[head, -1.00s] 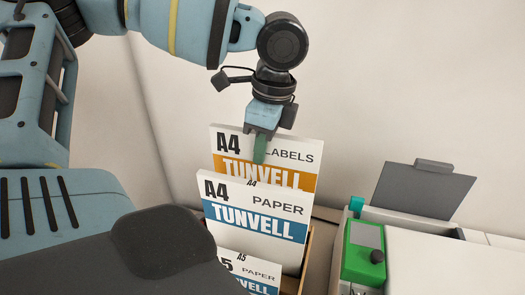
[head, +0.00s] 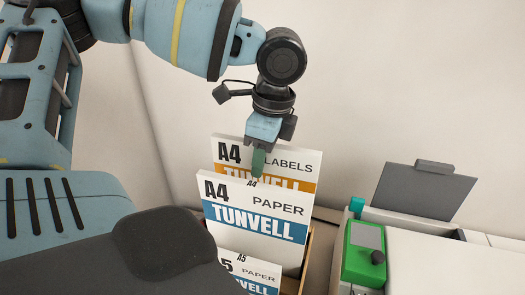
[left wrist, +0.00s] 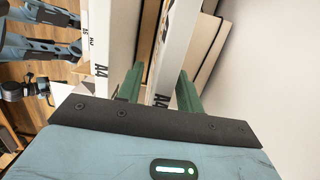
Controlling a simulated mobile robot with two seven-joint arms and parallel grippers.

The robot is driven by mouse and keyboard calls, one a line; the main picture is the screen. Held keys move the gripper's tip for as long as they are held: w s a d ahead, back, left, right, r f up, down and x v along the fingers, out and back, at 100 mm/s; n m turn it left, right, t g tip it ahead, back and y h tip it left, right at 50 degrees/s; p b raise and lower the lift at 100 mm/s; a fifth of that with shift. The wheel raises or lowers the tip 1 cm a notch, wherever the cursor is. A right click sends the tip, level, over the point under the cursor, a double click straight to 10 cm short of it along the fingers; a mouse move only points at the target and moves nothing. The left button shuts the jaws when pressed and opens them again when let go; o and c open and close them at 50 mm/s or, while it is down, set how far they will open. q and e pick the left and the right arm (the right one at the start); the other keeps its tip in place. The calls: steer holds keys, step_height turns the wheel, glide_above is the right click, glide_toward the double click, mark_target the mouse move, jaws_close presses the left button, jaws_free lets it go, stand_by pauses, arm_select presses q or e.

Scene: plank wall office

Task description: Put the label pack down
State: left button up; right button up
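The label pack (head: 285,158) is a white and orange A4 pack, upright behind the A4 paper pack (head: 250,235) in the head view. The paper pack hides its lower part. My left gripper (head: 258,163) points down over its top edge, with a green finger in front of its face. In the left wrist view, the pack's white top edge (left wrist: 163,92) lies between the two green fingers (left wrist: 158,88). Gaps show beside it, so the gripper looks open around it.
A smaller A5 paper pack (head: 247,272) stands in front. The packs stand in a wooden holder (head: 306,262). To the right are a green device (head: 362,262) with a black knob and a white case with a raised dark panel (head: 425,190). The wall is close behind.

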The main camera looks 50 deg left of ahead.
arm_select(q)
steer(key=r, duration=0.4)
steer(key=d+r, duration=0.1)
steer(key=r, duration=0.3)
steer(key=w+r, duration=0.1)
steer(key=r, duration=0.3)
steer(key=shift+d+r, duration=0.15)
steer(key=shift+d, duration=0.15)
steer(key=shift+c, duration=0.5)
stand_by(0.4)
